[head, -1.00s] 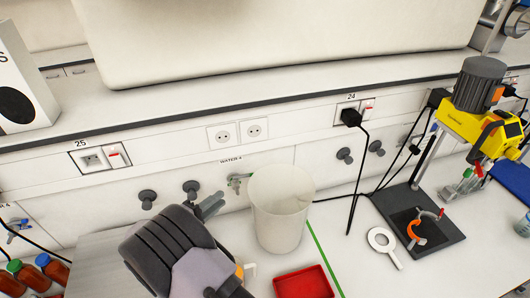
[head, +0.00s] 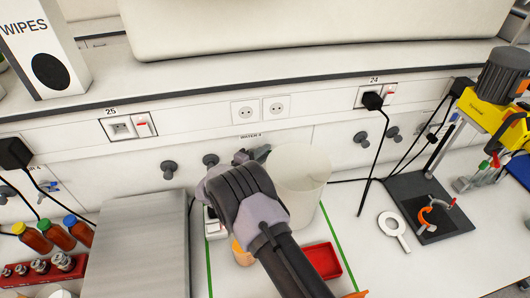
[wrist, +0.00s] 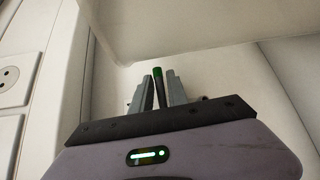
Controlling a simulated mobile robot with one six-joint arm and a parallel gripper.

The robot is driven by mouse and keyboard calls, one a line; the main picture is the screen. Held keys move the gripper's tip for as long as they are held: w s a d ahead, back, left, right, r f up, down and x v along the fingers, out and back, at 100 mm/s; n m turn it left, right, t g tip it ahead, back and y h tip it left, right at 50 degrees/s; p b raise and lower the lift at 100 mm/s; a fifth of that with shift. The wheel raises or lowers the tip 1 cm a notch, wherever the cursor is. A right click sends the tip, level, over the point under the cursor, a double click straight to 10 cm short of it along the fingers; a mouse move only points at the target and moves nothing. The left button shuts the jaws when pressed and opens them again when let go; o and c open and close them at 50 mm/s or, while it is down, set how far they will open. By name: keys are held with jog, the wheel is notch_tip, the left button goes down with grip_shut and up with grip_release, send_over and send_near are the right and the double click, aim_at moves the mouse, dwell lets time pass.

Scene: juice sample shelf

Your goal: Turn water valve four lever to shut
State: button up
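The water valve (wrist: 204,98), under the "WATER 4" label, is mostly hidden behind my gripper in the head view. In the wrist view its green-tipped lever (wrist: 158,84) stands upright between the two fingers of my gripper (wrist: 160,88). The fingers sit close on either side of the lever, with a narrow gap showing; I cannot tell whether either touches it. In the head view my gripper (head: 251,155) reaches to the wall just left of the white beaker. Which way the valve is turned is hard to tell.
The large white beaker (head: 303,175) stands close to the right of my gripper. Dark knobs (head: 210,160) stick out of the wall to the left.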

jog(key=shift+w+d, duration=0.2)
jog(key=shift+c, duration=0.2)
grip_shut()
dwell(1.2)
